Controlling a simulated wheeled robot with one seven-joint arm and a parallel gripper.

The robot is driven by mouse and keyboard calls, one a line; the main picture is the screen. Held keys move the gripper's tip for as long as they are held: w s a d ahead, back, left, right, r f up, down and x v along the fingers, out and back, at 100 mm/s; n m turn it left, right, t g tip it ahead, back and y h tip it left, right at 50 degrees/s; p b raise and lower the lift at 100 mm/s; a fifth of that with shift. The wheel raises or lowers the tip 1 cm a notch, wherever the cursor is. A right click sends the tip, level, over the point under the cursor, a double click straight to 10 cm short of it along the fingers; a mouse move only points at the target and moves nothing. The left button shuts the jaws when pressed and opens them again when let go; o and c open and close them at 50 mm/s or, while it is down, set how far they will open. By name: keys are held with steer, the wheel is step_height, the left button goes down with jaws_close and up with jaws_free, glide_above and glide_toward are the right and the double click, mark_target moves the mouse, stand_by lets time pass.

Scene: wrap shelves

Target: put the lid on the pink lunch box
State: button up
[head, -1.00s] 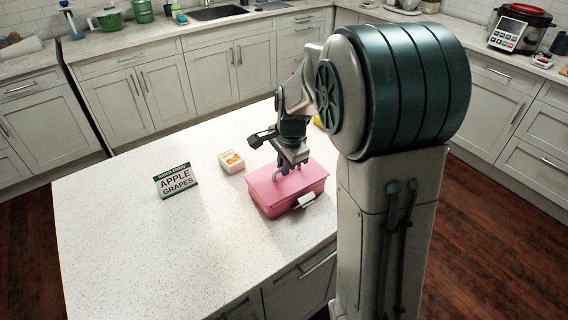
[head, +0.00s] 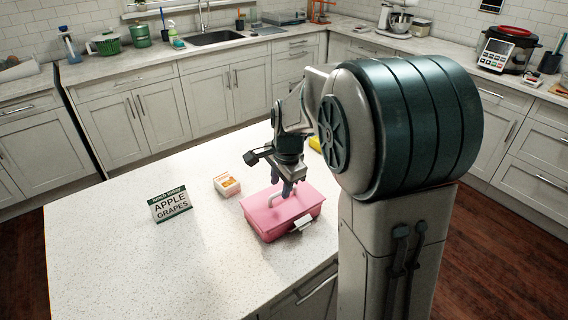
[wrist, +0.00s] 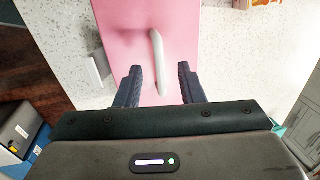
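The pink lunch box (head: 277,233) stands on the island counter, with a pale latch on its near side. The pink lid (head: 262,214) lies on top of it and appears to sit flat over the box. The lid's pale curved handle (wrist: 157,50) stands up from it in the wrist view. My gripper (head: 281,184) is just above the lid, pointing down. In the wrist view, my gripper (wrist: 160,69) is open, its two dark fingers apart on either side of the handle's near end with gaps on both sides.
A small box with orange contents (head: 227,185) stands left of the lunch box. A sign reading "APPLE GRAPES" (head: 170,204) stands further left. A yellow thing (head: 315,143) is partly hidden behind my arm. The counter's left and front (head: 130,260) are clear.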

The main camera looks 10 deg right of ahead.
mark_target(286, 208)
step_height(286, 208, up, 11)
steer(key=s, duration=0.2)
steer(key=shift+d, duration=0.4)
steer(key=s+f+n, duration=0.3)
steer(key=s+n, duration=0.4)
steer(key=s, duration=0.3)
steer(key=s+f+n+t, duration=0.1)
steer(key=s+f+n, duration=0.3)
steer(key=s+n, duration=0.3)
steer(key=s, duration=0.3)
steer(key=shift+f+h, duration=0.15)
steer(key=shift+h, duration=0.25)
